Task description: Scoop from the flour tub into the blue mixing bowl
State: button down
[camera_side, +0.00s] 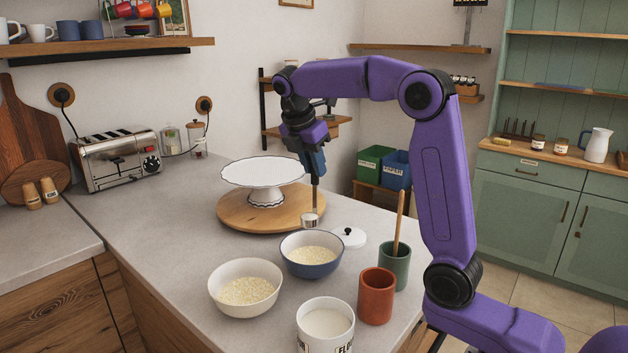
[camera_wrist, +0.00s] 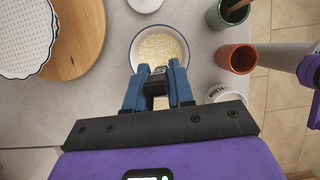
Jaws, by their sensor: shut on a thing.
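The blue mixing bowl (camera_side: 311,271) stands on the counter and holds pale flakes or grains. In the wrist view the bowl (camera_wrist: 133,47) lies just beyond my fingers, which cover part of its near side. My gripper (camera_side: 315,173) is shut on the dark handle of a scoop, which hangs upright. The scoop's small metal cup (camera_side: 309,220) shows just above the bowl's far rim in the side view; I cannot tell what is in it. In the wrist view my gripper (camera_wrist: 158,91) hides the cup. The flour tub (camera_side: 325,341), open with white contents, stands at the front; it is partly covered in the wrist view (camera_wrist: 223,93).
A white bowl (camera_side: 245,304) of pale flakes is left of the blue bowl. A red cup (camera_side: 376,300) and a green cup (camera_side: 394,270) with a wooden stick stand right. A white lid (camera_side: 348,239) lies behind. A cake stand (camera_side: 264,174) sits on a round board (camera_side: 232,213).

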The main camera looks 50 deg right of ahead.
jog(key=shift+w+d+f, duration=0.7)
jog(key=shift+d+f, duration=0.6)
jog(key=shift+f, duration=0.6)
jog(key=a+h, duration=0.2)
jog(key=a+f+h, duration=0.1)
jog(key=a+h, duration=0.1)
jog(key=a, duration=0.1)
jog(key=a+f+h, duration=0.7)
jog(key=a+h, duration=0.3)
jog(key=h, duration=0.2)
